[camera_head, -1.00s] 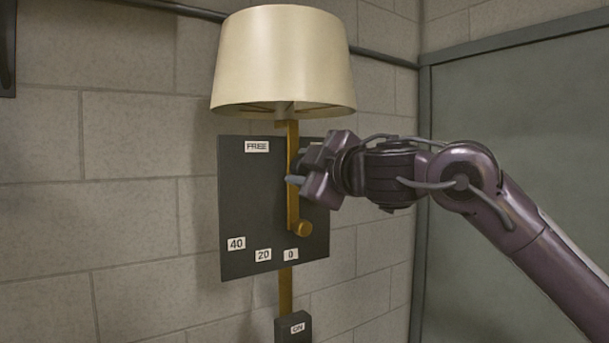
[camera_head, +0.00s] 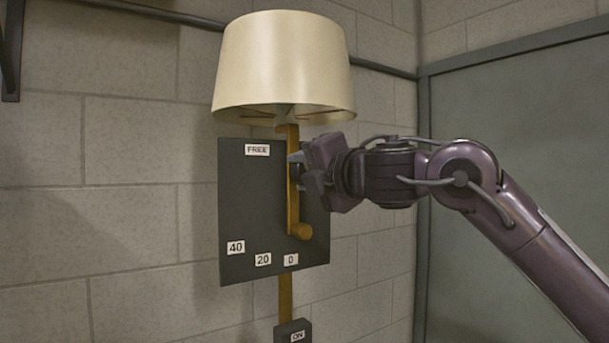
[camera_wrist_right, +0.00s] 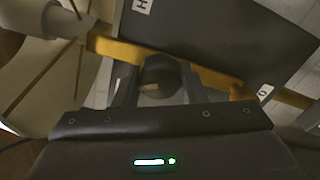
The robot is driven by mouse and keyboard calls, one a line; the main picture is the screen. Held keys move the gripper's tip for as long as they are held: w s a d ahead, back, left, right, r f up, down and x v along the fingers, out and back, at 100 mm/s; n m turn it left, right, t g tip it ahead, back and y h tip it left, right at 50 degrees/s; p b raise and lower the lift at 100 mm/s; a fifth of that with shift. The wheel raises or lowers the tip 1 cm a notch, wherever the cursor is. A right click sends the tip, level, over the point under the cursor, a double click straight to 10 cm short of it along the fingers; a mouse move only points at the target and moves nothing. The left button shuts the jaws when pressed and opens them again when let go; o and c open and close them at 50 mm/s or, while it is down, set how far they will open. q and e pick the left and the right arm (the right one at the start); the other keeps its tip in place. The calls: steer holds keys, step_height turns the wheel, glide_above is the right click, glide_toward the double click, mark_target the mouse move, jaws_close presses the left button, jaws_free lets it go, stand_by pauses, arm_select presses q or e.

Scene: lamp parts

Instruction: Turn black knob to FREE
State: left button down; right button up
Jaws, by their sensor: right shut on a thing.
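The black knob (camera_wrist_right: 160,74) is a dark round piece between the two fingers of my right gripper (camera_wrist_right: 158,85) in the right wrist view. The gripper is shut on it. In the head view my right gripper (camera_head: 297,172) is at the upper right of the dark panel (camera_head: 250,205), beside the brass bar, and hides the knob. Which label the knob points to cannot be told. My left gripper is not in view.
The brass bar (camera_head: 292,210) runs down the panel under the cream lampshade (camera_head: 284,65), ending in a round brass piece (camera_head: 301,231). Labels 40 (camera_head: 235,247), 20 (camera_head: 263,259) and 0 (camera_head: 290,260) lie along the panel's bottom. A dark ON box (camera_head: 293,332) is below.

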steer(key=n, duration=0.6)
steer(key=shift+f+b, duration=0.1)
steer(key=shift+b, duration=0.25)
steer(key=shift+n, duration=0.4)
steer(key=o, duration=1)
steer(key=shift+w, duration=0.1)
steer(key=b+v, duration=0.4)
steer(key=v, duration=0.3)
steer(key=shift+s+d, duration=0.2)
steer(key=shift+s, duration=0.15)
